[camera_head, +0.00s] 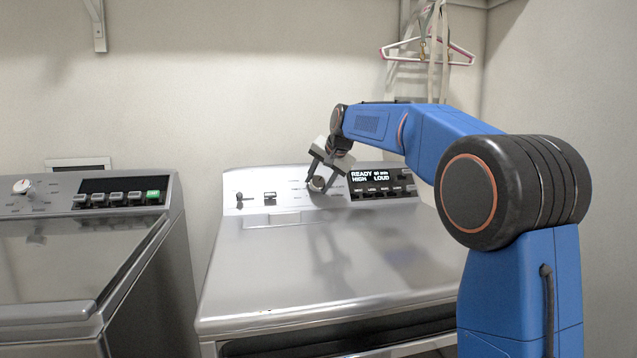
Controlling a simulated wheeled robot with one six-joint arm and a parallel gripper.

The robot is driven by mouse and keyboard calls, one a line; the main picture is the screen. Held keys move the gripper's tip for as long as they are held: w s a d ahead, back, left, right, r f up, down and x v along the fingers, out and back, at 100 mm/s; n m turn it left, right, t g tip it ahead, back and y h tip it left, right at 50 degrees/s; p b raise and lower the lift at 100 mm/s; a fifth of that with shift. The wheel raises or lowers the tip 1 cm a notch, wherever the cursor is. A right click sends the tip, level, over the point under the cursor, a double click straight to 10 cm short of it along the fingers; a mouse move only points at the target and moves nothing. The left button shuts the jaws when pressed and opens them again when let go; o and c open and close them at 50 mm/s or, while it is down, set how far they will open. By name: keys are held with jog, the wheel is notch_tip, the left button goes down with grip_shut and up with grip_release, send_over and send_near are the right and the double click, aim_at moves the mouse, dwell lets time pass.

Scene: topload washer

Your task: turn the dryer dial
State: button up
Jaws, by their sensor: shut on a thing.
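The dryer (300,270) is the silver machine in the middle, with a raised control panel along its back. Its round dial (317,184) sits on the panel, left of the lit display (372,177), which reads READY, HIGH and LOUD. My gripper (321,184) reaches down to the panel from the upper right. Its two dark fingers are on either side of the dial and shut on it. The fingers hide part of the dial's edge and the panel markings near it.
A second machine (70,255) with a white dial (21,186) and several buttons stands at the left, across a narrow gap. Hangers (428,52) hang above. The dryer top is clear.

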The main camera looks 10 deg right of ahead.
jog(key=shift+f+m, duration=0.1)
jog(key=shift+m, duration=0.7)
jog(key=shift+t+y, duration=0.3)
jog(key=o, duration=0.9)
jog(key=shift+o, duration=0.2)
jog(key=shift+s+d, duration=0.1)
jog(key=v, duration=1.7)
jog(key=shift+r, duration=0.25)
